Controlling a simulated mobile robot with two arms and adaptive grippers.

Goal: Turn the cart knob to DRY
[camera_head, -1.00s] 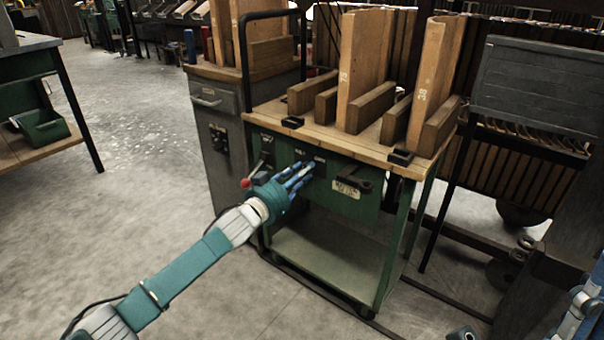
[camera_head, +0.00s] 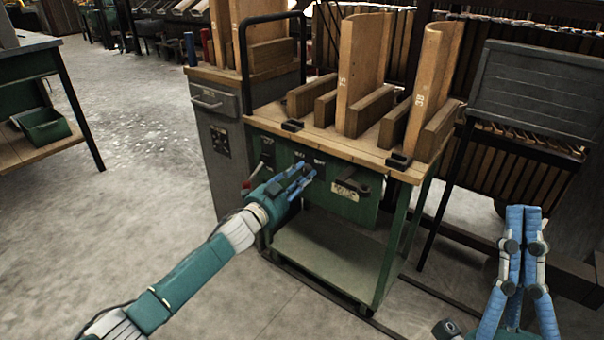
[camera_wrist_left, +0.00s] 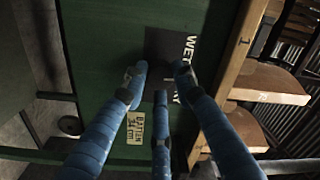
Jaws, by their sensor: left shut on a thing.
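The green cart panel (camera_head: 290,160) has a dark plate (camera_wrist_left: 163,48) lettered WET; a second word ending in Y is partly covered in the left wrist view. My left gripper (camera_head: 310,172) is at this plate, its blue fingers (camera_wrist_left: 157,80) closed around its middle. It is shut on the cart knob, which the fingertips and shadow mostly hide, so its pointing direction cannot be read. My right gripper (camera_head: 524,212) is raised at the lower right of the head view, apart from the cart. Its fingers point up close together; whether they are shut is unclear.
The cart's wooden top (camera_head: 330,138) holds upright curved boards (camera_head: 435,90) and blocks. Right of the plate are a dark handle (camera_head: 350,186) and a paper label (camera_head: 345,192). A red-tipped lever (camera_head: 247,187) is on the left. A grey cabinet (camera_head: 222,150) stands behind.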

